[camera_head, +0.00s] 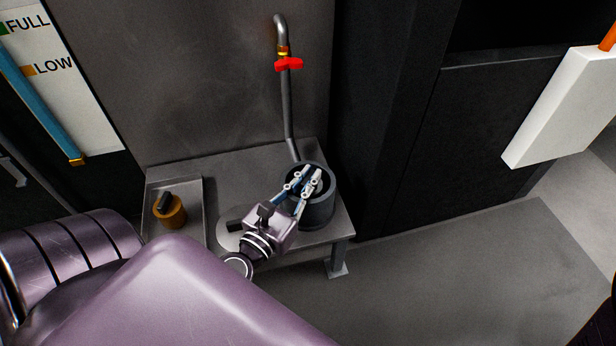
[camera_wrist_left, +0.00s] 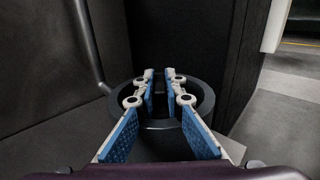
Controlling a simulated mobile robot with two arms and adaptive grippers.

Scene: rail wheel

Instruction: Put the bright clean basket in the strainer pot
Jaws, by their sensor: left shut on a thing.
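The strainer pot (camera_head: 322,212) is a dark grey open cylinder at the right end of the low metal bench. My left gripper (camera_head: 312,179) reaches over it with its fingertips at the pot's mouth. In the wrist view the pot's rim (camera_wrist_left: 206,104) circles around the left gripper (camera_wrist_left: 160,76), whose fingers lie close together, shut on the basket. The basket is almost wholly hidden by the fingers and the pot's dark inside, so how deep it sits cannot be told. My right gripper is not in view.
A brown-orange cylinder with a dark handle (camera_head: 170,211) stands in a shallow tray (camera_head: 196,190) at the bench's left. A round lid (camera_head: 227,242) lies beside the pot, partly behind my arm. A pipe with a red valve handle (camera_head: 289,65) rises behind.

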